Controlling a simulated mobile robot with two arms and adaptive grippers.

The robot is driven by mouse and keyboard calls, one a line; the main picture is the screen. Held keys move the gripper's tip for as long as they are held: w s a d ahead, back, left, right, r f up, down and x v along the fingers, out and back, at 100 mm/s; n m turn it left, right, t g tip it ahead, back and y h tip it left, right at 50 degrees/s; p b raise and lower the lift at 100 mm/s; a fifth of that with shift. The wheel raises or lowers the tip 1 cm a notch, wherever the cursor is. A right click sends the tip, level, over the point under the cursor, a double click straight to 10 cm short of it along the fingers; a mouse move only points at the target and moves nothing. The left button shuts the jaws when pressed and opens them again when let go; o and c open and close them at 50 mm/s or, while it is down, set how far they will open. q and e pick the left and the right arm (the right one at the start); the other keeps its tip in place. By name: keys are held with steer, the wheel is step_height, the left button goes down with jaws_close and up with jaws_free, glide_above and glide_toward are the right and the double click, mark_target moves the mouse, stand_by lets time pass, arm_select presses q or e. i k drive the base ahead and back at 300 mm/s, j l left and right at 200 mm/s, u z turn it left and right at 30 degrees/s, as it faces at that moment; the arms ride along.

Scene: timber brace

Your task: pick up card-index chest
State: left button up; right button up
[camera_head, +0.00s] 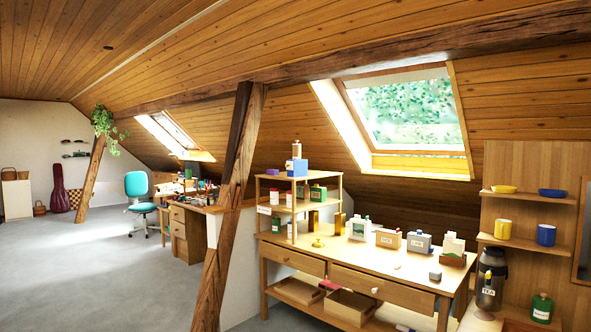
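No thing in view is plainly marked as a card-index chest, and I cannot tell for sure which one it is. A small pale wooden box (388,239) with a label stands on the wooden workbench (345,262) at right. A grey labelled box (419,242) stands just right of it. A tray with upright white cards (453,246) stands near the bench's right end. Neither of my grippers shows in the head view.
A slanted timber brace (226,210) stands left of the bench. A small shelf rack (299,180) with bottles rises from the bench's left end. A desk (187,228) and a teal chair (137,188) stand farther back. The grey floor (95,275) at left is clear.

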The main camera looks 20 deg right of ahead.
mark_target(300, 166)
steer(key=i+l+z, duration=0.1)
steer(key=i+z, duration=0.3)
steer(key=i, duration=0.85)
